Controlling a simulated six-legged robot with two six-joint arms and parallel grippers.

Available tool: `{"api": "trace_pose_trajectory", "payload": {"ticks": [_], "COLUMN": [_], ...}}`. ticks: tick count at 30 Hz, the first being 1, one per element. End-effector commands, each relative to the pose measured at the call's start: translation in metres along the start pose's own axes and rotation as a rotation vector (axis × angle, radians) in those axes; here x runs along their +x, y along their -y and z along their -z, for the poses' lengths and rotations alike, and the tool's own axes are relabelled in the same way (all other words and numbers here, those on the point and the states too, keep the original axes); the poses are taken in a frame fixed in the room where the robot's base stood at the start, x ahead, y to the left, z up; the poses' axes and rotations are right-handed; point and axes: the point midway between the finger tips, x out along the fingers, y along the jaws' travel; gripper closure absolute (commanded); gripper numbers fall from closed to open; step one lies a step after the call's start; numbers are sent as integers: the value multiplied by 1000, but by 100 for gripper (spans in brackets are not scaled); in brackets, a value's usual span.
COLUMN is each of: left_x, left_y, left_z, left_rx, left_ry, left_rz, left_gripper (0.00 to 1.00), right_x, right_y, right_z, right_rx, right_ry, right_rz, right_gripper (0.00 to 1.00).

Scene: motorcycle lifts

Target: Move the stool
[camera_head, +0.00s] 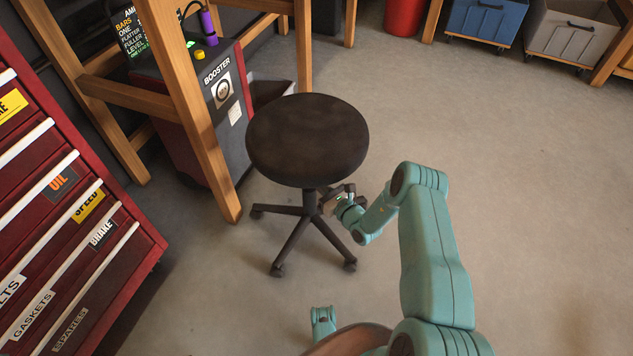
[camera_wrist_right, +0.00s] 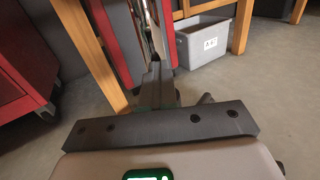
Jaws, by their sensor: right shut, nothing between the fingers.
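The stool (camera_head: 307,138) stands upright on the floor in the head view. It has a round dark seat, a short central post and a black base with several legs on casters. My right gripper (camera_head: 338,194) is low beside the post, just under the right edge of the seat. It is shut with nothing in it. Whether it touches the post I cannot tell. In the right wrist view the gripper's shut dark fingers (camera_wrist_right: 156,86) point ahead, and the stool cannot be made out clearly. My left gripper is not in view.
A red drawer cabinet (camera_head: 75,215) stands at the left. A wooden bench frame (camera_head: 195,120) and a booster unit (camera_head: 222,95) are close behind the stool's left side. Blue (camera_head: 486,20) and grey (camera_head: 570,38) wheeled bins stand at the back right. The floor to the right is clear.

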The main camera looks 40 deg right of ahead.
Motion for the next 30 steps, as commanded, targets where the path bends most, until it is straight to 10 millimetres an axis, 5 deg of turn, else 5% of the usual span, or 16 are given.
{"api": "trace_pose_trajectory", "payload": {"ticks": [3, 6, 25, 30], "left_x": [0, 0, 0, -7], "left_y": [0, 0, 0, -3], "left_z": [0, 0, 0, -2], "left_rx": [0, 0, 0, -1], "left_ry": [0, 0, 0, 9], "left_rz": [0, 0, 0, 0], "left_gripper": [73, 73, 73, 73], "right_x": [4, 6, 5, -8], "right_y": [4, 4, -2, 0], "right_z": [-4, -4, -4, -5], "right_rx": [-7, -8, -6, -4], "right_ry": [8, 8, 8, 6], "right_rz": [7, 4, -10, -5], "right_gripper": [100, 73, 73, 73]}}
